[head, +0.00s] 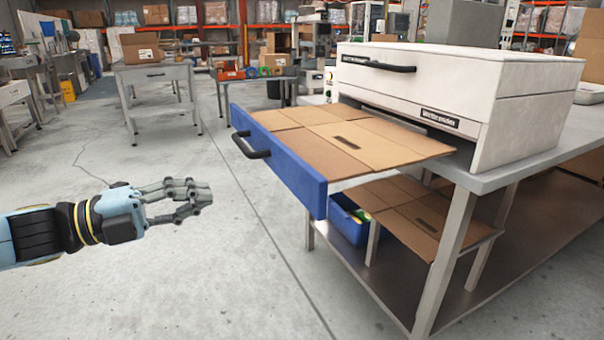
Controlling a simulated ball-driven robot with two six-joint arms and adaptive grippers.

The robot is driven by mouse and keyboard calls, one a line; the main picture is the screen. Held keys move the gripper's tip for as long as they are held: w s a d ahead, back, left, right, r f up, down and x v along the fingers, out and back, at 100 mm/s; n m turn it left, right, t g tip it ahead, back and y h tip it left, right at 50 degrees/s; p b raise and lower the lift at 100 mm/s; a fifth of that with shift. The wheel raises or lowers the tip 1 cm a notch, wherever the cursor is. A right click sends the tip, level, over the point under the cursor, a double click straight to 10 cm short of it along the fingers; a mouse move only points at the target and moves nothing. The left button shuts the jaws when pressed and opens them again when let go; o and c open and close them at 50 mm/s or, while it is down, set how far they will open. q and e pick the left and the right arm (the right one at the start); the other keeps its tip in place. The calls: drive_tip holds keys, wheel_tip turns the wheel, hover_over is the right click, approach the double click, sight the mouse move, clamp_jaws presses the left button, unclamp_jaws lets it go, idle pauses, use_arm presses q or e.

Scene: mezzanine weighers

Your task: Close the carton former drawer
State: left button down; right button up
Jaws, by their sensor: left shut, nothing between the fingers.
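The carton former (520,98) is a white box-shaped machine on a grey table at the right. Its lower drawer stands pulled far out towards the left. The drawer has a blue front (285,165) with a black handle (250,146), and flat brown cardboard (345,138) lies in it. My left gripper (203,198) is shut and empty, to the left of the drawer front and apart from it, lower in the picture than the handle. My right gripper is not in view.
The grey table (545,150) has a lower shelf with a blue bin (348,226) and flat cardboard (420,215) on a small stand. A small grey table (155,75) with a carton stands farther back. The floor around my left gripper is clear.

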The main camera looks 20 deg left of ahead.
use_arm(q)
drive_tip(key=b, duration=0.3)
approach(292, 175)
drive_tip(key=x, duration=0.6)
drive_tip(key=shift+w+d+r, duration=0.15)
drive_tip(key=shift+w+d, duration=0.05)
drive_tip(key=shift+d, duration=0.1)
drive_tip(key=shift+w+d, duration=0.2)
drive_tip(key=shift+w, duration=0.05)
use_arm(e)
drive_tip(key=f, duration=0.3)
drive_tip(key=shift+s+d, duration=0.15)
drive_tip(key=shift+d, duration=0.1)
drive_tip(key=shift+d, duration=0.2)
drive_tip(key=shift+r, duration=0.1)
